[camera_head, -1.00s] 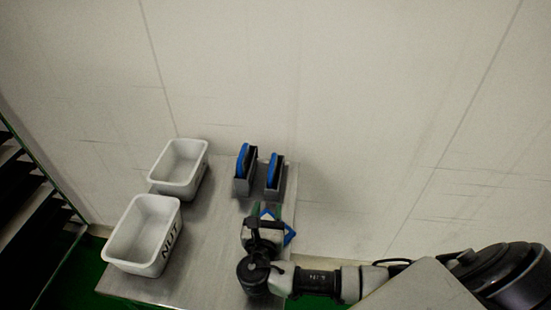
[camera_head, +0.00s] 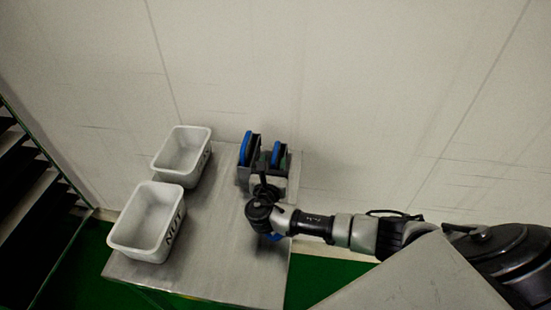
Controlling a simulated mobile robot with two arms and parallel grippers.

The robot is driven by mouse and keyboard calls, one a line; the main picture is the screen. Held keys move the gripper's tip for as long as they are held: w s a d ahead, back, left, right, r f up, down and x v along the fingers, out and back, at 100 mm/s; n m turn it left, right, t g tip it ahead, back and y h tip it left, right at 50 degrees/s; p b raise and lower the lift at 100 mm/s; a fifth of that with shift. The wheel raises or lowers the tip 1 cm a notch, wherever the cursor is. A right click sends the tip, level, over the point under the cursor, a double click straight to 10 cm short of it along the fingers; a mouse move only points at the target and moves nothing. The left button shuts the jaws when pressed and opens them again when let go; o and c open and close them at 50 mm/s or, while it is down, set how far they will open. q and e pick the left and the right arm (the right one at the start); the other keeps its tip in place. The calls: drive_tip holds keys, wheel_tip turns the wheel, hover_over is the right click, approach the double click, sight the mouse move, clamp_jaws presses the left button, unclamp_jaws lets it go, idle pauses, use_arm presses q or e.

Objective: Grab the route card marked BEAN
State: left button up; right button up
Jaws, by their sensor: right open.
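Two upright blue-edged dark pieces, a left one (camera_head: 248,148) and a right one (camera_head: 276,155), stand in grey holders (camera_head: 243,176) at the far right of the table. No BEAN marking can be read on them. My right gripper (camera_head: 264,181) is open, just in front of the holders. Its fingertips are small and partly hidden, so I cannot tell whether they touch anything. A blue bit (camera_head: 273,237) shows below my right wrist, mostly hidden by it. My left gripper is not in view.
Two white bins, a far one (camera_head: 158,171) and a near one marked NUT (camera_head: 120,242), stand on the left of the metal table (camera_head: 222,255). The table's front middle is clear. A pale wall (camera_head: 340,90) rises behind, and dark steps (camera_head: 22,205) are at the far left.

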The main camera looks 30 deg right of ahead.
drive_tip(key=shift+w+d, duration=0.15)
clamp_jaws()
idle(0.4)
